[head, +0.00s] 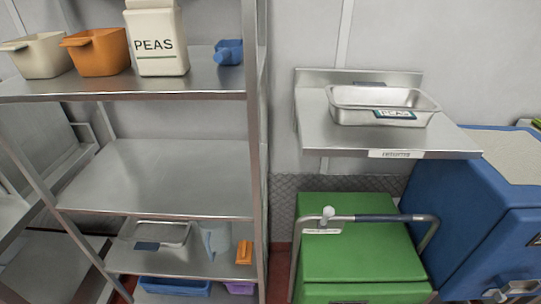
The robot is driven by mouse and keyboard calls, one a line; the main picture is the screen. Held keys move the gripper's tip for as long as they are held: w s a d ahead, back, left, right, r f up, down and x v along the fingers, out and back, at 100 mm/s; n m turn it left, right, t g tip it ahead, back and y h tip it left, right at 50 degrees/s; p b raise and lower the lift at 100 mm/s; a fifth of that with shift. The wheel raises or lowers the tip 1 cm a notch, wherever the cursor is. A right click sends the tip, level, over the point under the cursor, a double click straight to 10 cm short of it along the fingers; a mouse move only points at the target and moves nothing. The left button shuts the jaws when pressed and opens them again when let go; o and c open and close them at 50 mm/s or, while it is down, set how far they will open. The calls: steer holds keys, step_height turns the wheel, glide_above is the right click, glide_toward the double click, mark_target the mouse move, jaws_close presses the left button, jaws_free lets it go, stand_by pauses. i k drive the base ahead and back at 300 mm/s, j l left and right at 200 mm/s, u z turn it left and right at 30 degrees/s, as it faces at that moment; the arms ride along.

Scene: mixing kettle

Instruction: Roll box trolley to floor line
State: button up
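A green box (360,255) stands at the lower middle right, under the wall shelf. A grey tubular handle (430,225) with a dark grip rises around it and crosses over its top; this looks like the box trolley. A small pale knob (327,213) and a label sit at the handle's left part. The trolley's wheels and base are below the picture. A floor line does not show. My gripper is not in view.
A metal rack (150,175) with tubs, a PEAS carton (157,42) and trays stands left. A steel wall shelf (330,135) bears a metal pan (382,105). A large blue bin (450,220) stands close right of the trolley. Only slivers of reddish floor show.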

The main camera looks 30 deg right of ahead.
mark_target(367, 240)
steer(key=z, duration=0.5)
steer(key=k+l, duration=0.15)
steer(key=k, duration=0.2)
steer(key=k+l, duration=0.2)
steer(key=k, duration=0.15)
steer(key=k+l, duration=0.15)
steer(key=k, duration=0.2)
steer(key=i+l, duration=0.6)
steer(key=i, duration=0.2)
